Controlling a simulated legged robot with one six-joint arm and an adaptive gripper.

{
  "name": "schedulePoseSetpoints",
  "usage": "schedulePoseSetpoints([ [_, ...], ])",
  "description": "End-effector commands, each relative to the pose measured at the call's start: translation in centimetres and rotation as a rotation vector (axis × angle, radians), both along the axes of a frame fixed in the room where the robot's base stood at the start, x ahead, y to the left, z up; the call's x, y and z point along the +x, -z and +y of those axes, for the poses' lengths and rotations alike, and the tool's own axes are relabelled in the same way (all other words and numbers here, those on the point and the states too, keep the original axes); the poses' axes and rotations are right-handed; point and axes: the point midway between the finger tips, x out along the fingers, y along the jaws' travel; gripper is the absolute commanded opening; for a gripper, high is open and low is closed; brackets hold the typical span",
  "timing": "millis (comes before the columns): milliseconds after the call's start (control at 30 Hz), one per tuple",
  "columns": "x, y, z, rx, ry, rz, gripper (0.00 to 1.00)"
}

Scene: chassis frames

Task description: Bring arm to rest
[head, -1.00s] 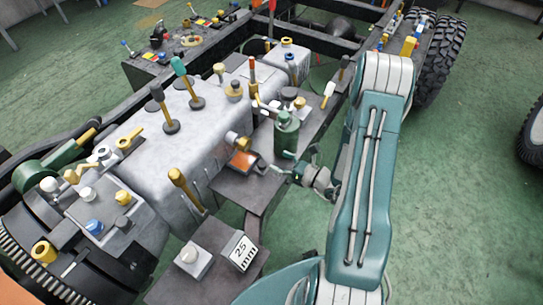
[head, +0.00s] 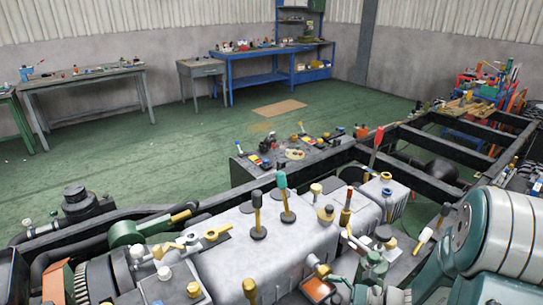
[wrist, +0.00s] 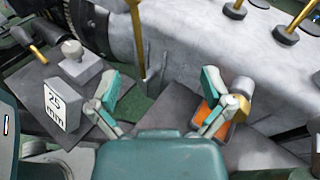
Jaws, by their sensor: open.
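My gripper (wrist: 160,95) shows in the wrist view with its two teal fingers spread wide apart and nothing between them. Behind the gap are a yellow-handled upright rod (wrist: 140,50) and the grey engine block's side. An orange-topped part (wrist: 215,110) with a brass knob lies behind the right finger. In the head view my teal arm fills the lower right corner, and the gripper's fingertips cannot be made out there.
The grey engine block (head: 270,245) carries several upright handles. Black chassis rails (head: 455,143) run to the right. A plate marked 25 mm (wrist: 57,107) stands at left in the wrist view. Workbenches (head: 265,75) line the back wall, with open green floor (head: 150,155) before them.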

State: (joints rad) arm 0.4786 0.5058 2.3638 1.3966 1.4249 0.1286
Motion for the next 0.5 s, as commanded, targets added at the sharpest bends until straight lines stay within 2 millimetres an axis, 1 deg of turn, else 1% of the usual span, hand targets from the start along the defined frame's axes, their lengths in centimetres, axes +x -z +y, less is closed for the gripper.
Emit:
schedulePoseSetpoints([
  [33,-0.8,-1.1,0.9,-0.059,-0.069,-0.04,1.0],
  [200,-3.8,-3.6,2.9,-0.266,-0.297,-0.164,1.0],
  [367,-6.7,-5.3,3.7,-0.473,-0.492,-0.293,1.0],
  [500,-8.8,-6.7,3.6,-0.665,-0.648,-0.417,1.0],
])
